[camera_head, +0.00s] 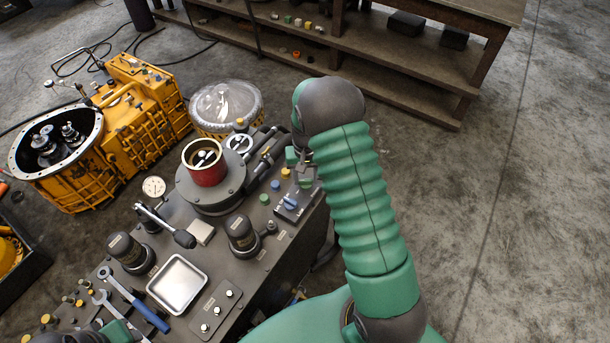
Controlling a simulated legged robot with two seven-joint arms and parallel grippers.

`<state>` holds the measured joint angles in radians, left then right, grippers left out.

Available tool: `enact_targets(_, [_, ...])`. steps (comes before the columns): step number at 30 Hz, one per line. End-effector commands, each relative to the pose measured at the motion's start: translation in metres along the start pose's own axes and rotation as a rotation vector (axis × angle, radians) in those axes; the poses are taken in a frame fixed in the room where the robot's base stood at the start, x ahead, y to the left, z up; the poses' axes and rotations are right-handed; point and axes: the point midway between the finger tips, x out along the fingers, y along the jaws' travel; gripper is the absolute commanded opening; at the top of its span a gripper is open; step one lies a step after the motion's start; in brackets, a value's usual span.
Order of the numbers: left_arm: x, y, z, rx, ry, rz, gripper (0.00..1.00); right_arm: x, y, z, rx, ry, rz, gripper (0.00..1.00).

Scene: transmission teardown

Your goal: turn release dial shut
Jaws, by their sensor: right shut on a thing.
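My right arm comes up from the bottom right and bends down at its dark wrist. My right gripper (303,177) is small in the view, at the back right edge of the grey bench, partly hidden by the wrist and the ribbed forearm. It is shut on a small part there, which seems to be the release dial; the jaws and arm cover most of it, so its turn position cannot be read. My left gripper does not show; only a bit of green arm is at the bottom left edge.
The bench holds a red cylinder (206,164) on a round base, a gauge (154,187), a metal tray (177,283), a blue-handled wrench (136,301) and several coloured buttons. A yellow transmission housing (145,115) stands behind left. Floor right of the bench is clear.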

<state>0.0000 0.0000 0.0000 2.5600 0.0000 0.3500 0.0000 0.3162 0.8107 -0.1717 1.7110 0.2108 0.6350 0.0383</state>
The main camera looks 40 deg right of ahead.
Motion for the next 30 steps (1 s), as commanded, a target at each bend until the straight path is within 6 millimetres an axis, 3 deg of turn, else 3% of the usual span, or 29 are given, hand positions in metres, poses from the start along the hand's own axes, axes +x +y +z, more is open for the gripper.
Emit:
enact_targets(15, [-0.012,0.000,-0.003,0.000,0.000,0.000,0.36,0.001,0.000,0.003,0.454,-0.009,0.005,0.01])
enact_targets(30, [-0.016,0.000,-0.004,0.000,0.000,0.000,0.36,0.002,-0.002,0.004,0.651,-0.010,0.004,0.01])
